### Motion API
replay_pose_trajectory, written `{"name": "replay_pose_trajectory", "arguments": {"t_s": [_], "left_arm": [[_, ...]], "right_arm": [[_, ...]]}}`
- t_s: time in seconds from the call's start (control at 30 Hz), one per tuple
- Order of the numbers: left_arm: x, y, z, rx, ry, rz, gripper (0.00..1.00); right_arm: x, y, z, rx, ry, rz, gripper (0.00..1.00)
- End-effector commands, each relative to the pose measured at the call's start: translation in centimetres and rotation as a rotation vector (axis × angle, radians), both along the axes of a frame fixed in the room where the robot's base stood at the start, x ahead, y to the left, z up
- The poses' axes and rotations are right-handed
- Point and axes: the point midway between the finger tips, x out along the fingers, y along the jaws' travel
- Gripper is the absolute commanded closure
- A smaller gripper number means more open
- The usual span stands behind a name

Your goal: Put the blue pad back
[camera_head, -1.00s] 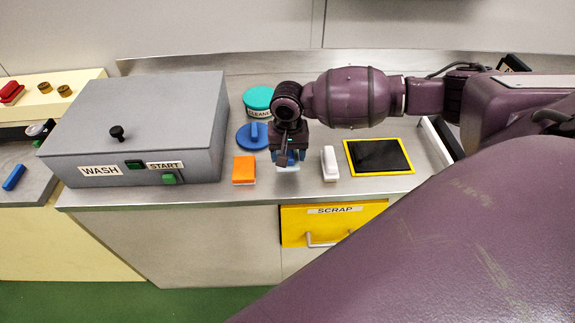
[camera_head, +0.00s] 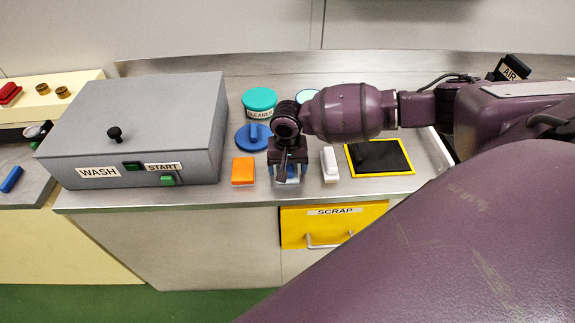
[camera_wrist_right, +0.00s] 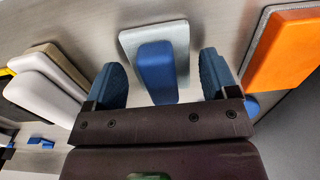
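The blue pad (camera_wrist_right: 157,72) has a blue grip block on a pale grey-blue base. It lies on the metal counter, between the orange pad (camera_head: 243,171) and the white pad (camera_head: 329,166). My right gripper (camera_wrist_right: 163,78) is open around it, one blue finger on each side of the block, with gaps showing on both sides. In the head view my right gripper (camera_head: 287,176) points down over the blue pad and hides most of it. My left gripper is not in view.
A grey wash box (camera_head: 140,130) stands left on the counter. A teal cleaner tub (camera_head: 260,100) and a blue round lid (camera_head: 252,138) are behind the gripper. A black, yellow-rimmed plate (camera_head: 380,157) lies right. A yellow scrap drawer (camera_head: 333,224) is below.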

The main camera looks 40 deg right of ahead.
Motion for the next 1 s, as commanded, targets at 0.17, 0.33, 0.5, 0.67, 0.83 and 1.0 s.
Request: {"name": "replay_pose_trajectory", "arguments": {"t_s": [0.17, 0.33, 0.5, 0.67, 0.83, 1.0], "left_arm": [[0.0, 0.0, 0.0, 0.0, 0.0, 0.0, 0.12], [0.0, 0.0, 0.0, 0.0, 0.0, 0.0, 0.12], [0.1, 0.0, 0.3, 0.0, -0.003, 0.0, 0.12], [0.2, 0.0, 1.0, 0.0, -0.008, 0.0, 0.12], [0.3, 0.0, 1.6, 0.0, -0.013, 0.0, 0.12], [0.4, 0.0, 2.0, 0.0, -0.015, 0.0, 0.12]], "right_arm": [[0.0, 0.0, 0.0, 0.0, 0.0, 0.0, 0.11], [0.0, 0.0, 0.1, 0.0, 0.0, 0.0, 0.11], [0.0, 0.0, 1.6, 0.0, -0.001, 0.001, 0.11], [0.0, 0.0, 4.5, 0.0, -0.004, 0.0, 0.11], [0.0, 0.0, 7.9, 0.0, -0.004, 0.0, 0.11], [0.0, 0.0, 10.5, 0.001, -0.003, 0.001, 0.11]]}}
